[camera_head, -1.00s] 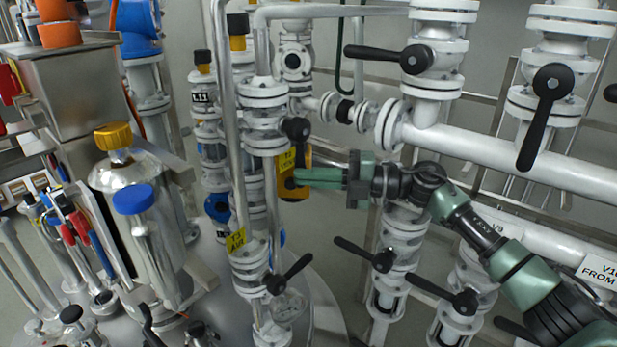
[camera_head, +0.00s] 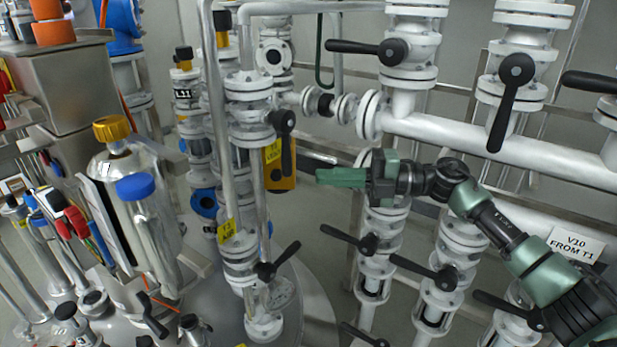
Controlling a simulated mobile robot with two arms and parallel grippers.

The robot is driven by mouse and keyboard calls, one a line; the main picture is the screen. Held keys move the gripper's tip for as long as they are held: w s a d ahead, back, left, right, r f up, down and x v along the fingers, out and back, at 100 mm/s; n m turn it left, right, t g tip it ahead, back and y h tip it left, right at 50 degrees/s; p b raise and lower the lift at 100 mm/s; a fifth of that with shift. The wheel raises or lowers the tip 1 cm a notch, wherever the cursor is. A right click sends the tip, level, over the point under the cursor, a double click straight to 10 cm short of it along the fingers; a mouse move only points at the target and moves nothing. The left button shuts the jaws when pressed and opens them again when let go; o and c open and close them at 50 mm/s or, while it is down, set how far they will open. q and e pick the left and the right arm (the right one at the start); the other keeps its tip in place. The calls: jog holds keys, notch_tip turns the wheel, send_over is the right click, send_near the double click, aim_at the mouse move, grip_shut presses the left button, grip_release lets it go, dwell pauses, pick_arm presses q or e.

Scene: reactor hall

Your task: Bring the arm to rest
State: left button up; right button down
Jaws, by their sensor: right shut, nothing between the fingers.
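My right arm comes in from the lower right, green and black. Its right gripper (camera_head: 322,177) points left, with its green fingers together and nothing between them. The fingertips are apart from the black valve handle (camera_head: 286,150), which hangs down to their left in the picture. A yellow box (camera_head: 277,166) is partly hidden behind that handle. My left gripper is not in view.
White pipes with black-handled valves stand behind and below my arm, among them a handle (camera_head: 348,239) under the gripper. A white horizontal pipe (camera_head: 500,142) runs above the arm. A sign (camera_head: 575,244) is near the forearm. Metal vessels (camera_head: 150,225) stand at left.

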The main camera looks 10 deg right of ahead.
jog(key=w+a+f+m+t+h, duration=0.15)
jog(key=a+f+m+t, duration=0.25)
jog(key=m+t, duration=0.75)
jog(key=s+d+f+m+h, duration=0.3)
jog(key=s+f+m+h, duration=0.1)
jog(key=f+m+h, duration=0.35)
jog(key=s+d+f+m+h, duration=0.4)
jog(key=f+m+h, duration=0.25)
jog(key=f, duration=0.25)
jog(key=s+d+f+m+g+h, duration=0.1)
jog(key=s+f+m+g, duration=0.2)
jog(key=s+f+g, duration=0.75)
jog(key=s+d+f+m+g+h, duration=0.1)
jog(key=s+d+f+m+g, duration=0.2)
jog(key=s, duration=1.5)
notch_tip(320, 180, down, 24)
jog(key=s+a+p, duration=0.1)
jog(key=s+p, duration=0.1)
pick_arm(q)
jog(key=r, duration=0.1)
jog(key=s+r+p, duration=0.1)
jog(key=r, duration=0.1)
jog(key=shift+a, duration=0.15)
pick_arm(e)
jog(key=s+d+f+g, duration=0.1)
jog(key=s+d+f, duration=0.2)
jog(key=s+f, duration=1.3)
jog(key=shift+s+g, duration=0.3)
jog(key=shift+s, duration=0.35)
